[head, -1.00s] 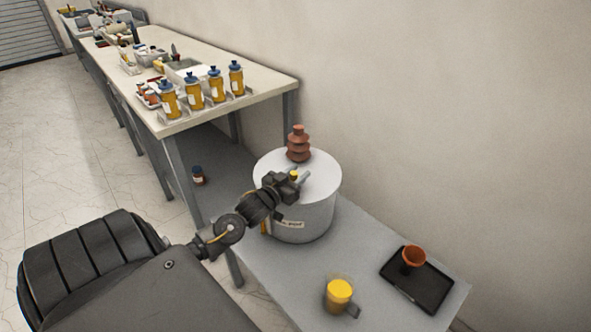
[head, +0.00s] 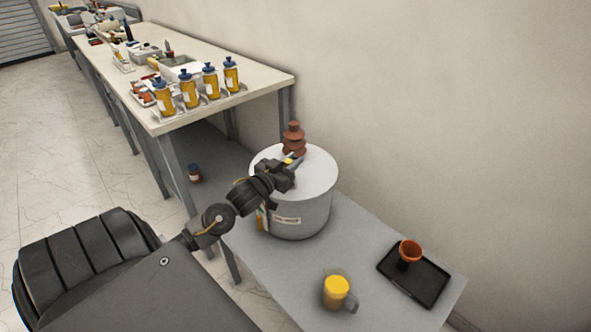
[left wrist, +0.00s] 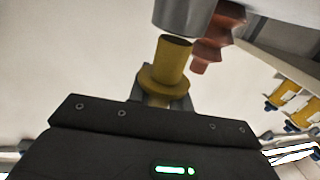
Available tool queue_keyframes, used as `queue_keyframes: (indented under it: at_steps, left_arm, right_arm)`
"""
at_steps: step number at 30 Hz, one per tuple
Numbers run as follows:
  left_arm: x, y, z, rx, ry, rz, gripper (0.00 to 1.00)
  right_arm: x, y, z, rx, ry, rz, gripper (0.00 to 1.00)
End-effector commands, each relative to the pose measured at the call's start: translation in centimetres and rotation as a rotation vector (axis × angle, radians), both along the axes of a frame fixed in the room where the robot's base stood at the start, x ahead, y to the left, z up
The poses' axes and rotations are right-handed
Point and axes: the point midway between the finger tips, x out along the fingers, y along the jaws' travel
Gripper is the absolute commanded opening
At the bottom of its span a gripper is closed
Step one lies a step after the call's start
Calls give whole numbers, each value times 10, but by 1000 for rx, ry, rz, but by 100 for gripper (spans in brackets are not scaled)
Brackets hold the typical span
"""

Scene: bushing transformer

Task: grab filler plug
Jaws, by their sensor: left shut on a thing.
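My left gripper (head: 292,163) is over the top of the white transformer tank (head: 306,200), in front of the brown ribbed bushing (head: 293,138). It is shut on the yellow filler plug (head: 288,161), mostly hidden by the fingers in the head view. In the left wrist view the plug (left wrist: 173,58) shows as a yellow cylinder with a wide flange, between the fingers. A grey cylindrical part (left wrist: 184,14) lies just beyond the plug's end; whether they touch is unclear. The bushing (left wrist: 216,36) is beside it. My right gripper is not in view.
The tank stands on a low grey table (head: 272,262). A yellow-filled cup (head: 337,292) and a black tray (head: 414,277) with an orange funnel (head: 410,251) are towards the front right. Yellow bottles (head: 188,90) stand on the taller bench behind. A wall borders the right.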

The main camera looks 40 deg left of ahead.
Motion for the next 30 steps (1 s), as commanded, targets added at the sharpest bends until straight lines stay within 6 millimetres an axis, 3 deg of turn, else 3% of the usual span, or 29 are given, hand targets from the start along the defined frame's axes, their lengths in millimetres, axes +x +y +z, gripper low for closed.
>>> queue_keyframes:
  at_steps: [7, 15, 21, 30]
  left_arm:
    - [-43, -4, 53, 5, -1, -4, 0]
    - [-100, -6, 74, 2, 2, -2, 0]
    - [-122, -7, 85, 1, 0, -1, 0]
    - [-130, -8, 88, 0, 0, -3, 0]
  right_arm:
    - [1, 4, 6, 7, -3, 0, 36]
    - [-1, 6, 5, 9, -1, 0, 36]
    - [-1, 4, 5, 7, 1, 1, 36]
    - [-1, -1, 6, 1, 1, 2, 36]
